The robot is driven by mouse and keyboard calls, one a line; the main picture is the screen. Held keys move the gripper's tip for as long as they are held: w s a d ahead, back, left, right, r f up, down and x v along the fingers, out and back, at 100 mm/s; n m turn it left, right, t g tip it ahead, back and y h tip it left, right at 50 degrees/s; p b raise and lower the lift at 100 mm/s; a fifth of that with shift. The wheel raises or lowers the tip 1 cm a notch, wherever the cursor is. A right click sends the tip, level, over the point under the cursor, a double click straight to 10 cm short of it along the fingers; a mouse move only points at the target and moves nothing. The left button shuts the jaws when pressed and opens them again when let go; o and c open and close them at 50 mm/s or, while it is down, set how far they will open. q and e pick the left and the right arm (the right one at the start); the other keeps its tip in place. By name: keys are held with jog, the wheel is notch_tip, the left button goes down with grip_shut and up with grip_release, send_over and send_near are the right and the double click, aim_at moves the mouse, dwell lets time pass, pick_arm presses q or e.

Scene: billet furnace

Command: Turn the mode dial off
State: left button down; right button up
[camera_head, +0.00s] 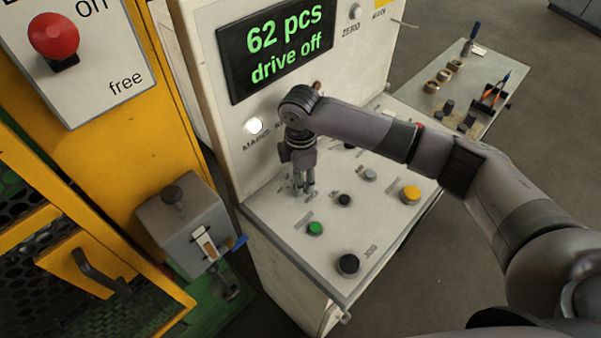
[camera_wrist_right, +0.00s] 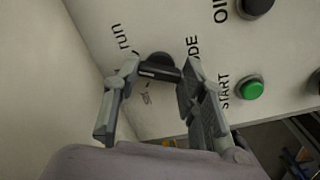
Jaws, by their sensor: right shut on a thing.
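The mode dial (camera_wrist_right: 158,60) is a black knob on the pale control panel, with a bar-shaped grip across its front. The word "run" stands at its upper left, a partly covered "MODE" label at its right, and a small unreadable label below it. My right gripper (camera_wrist_right: 160,73) has its two fingers on either end of the dial's bar and is shut on it. In the head view my right gripper (camera_head: 303,188) points down at the panel's left part and hides most of the dial. My left gripper is not in view.
The sloped panel (camera_head: 325,268) carries a green START button (camera_head: 316,229), a black knob (camera_head: 348,264) and a yellow button (camera_head: 410,193). The display (camera_head: 280,45) above reads "62 pcs, drive off". A yellow machine frame (camera_head: 130,165) and grey lever box (camera_head: 188,219) stand left.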

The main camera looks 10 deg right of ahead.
jog(key=n+p, duration=0.1)
jog(key=n, duration=0.1)
jog(key=shift+r+n, duration=0.15)
jog(key=shift+n, duration=0.15)
jog(key=shift+n+p, duration=0.5)
jog(key=shift+n, duration=0.9)
jog(key=o, duration=1.2)
jog(key=shift+c, duration=0.2)
notch_tip(320, 180, up, 12)
